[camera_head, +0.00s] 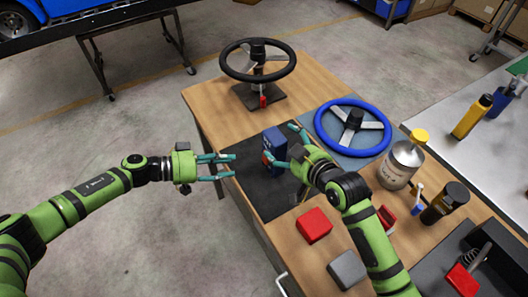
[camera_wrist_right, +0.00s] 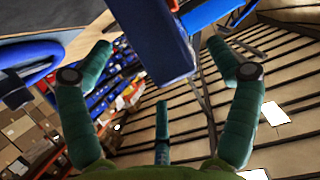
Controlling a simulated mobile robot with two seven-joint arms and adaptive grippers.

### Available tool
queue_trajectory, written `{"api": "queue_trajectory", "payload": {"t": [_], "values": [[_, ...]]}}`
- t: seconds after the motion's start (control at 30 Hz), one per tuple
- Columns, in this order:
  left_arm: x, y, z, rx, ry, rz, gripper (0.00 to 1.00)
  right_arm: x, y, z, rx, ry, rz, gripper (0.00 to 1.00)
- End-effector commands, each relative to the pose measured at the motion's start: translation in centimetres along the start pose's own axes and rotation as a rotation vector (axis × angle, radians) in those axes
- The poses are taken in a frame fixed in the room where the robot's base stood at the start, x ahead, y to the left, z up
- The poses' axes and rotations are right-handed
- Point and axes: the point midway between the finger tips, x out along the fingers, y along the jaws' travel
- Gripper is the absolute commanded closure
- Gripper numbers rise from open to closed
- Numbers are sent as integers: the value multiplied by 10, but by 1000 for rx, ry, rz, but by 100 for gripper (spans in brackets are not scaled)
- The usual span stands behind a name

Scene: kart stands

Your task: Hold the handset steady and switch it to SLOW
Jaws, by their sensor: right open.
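The handset (camera_head: 275,143) is a blue box standing on a dark mat (camera_head: 250,178) on the wooden table; a small red part shows low on its left side. My right gripper (camera_head: 283,148) is open, with a finger on either side of the handset in the head view. In the right wrist view the handset (camera_wrist_right: 155,40) hangs into the top middle between the spread fingers (camera_wrist_right: 160,55), with gaps on both sides. My left gripper (camera_head: 233,167) is open and empty, left of the handset at the mat's edge. The switch and its lettering cannot be made out.
A black steering wheel (camera_head: 235,68) on a stand is behind; a blue steering wheel (camera_head: 371,143) lies to the right.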

Motion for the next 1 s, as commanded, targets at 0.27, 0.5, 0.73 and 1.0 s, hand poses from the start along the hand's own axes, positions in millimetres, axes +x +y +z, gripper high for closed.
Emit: {"api": "queue_trajectory", "payload": {"t": [0.27,0.5,0.73,1.0], "values": [[0,-1,0,0,3,-2,61,39,0,0,1,0,0,10],[0,-1,0,0,4,-3,61,51,0,0,-1,0,0,10],[0,-1,0,0,4,-3,61,52,0,0,-1,0,0,14],[0,-1,0,0,4,-3,61,51,0,0,0,-1,0,82]]}}
